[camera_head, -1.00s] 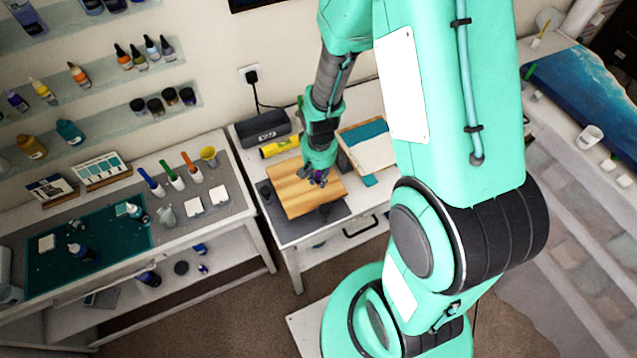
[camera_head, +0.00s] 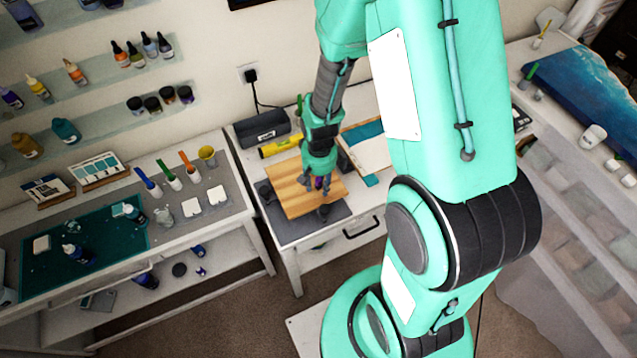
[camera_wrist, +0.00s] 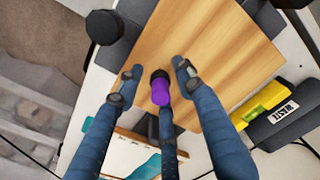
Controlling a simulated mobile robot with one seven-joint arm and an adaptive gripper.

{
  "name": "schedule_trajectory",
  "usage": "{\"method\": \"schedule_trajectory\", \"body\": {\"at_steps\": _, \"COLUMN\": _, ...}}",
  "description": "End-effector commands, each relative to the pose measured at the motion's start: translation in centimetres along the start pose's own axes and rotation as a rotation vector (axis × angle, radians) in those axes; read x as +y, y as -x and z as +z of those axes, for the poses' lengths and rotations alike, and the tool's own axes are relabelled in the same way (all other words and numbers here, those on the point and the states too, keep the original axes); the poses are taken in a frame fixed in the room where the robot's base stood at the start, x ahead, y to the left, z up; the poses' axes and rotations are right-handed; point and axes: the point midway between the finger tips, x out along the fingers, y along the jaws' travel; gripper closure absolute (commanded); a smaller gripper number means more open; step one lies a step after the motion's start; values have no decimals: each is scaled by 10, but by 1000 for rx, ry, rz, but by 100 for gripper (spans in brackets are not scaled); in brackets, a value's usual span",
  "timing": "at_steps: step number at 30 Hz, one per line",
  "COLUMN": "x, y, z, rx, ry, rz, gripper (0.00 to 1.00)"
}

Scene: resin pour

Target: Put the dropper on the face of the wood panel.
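The wood panel (camera_head: 292,192) is a light striped board lying on the small white table; it also fills the middle of the wrist view (camera_wrist: 215,45). The dropper (camera_wrist: 160,88), purple with a black end, is on or just over the panel's face, near one edge. I cannot tell whether it stands or lies. My gripper (camera_wrist: 157,72) is over the panel, its blue fingers spread, with gaps between the two outer fingers and the dropper. The third finger is close behind the dropper; contact there is unclear. In the head view my gripper (camera_head: 318,186) partly hides the dropper.
Dark supports (camera_head: 325,211) show at the panel's edge. A framed teal-and-white board (camera_head: 368,148) is to the right. The workbench at left holds a teal mat (camera_head: 50,268), bottles and cups.

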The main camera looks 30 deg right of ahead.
Motion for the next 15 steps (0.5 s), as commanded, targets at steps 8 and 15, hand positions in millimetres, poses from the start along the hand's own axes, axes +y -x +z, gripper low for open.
{"method": "schedule_trajectory", "body": {"at_steps": 8, "x": 0, "y": 0, "z": 0, "rx": 0, "ry": 0, "rz": 0, "gripper": 62}}
{"method": "schedule_trajectory", "body": {"at_steps": 15, "x": 0, "y": 8, "z": -1, "rx": 1, "ry": 0, "rz": 0, "gripper": 62}}
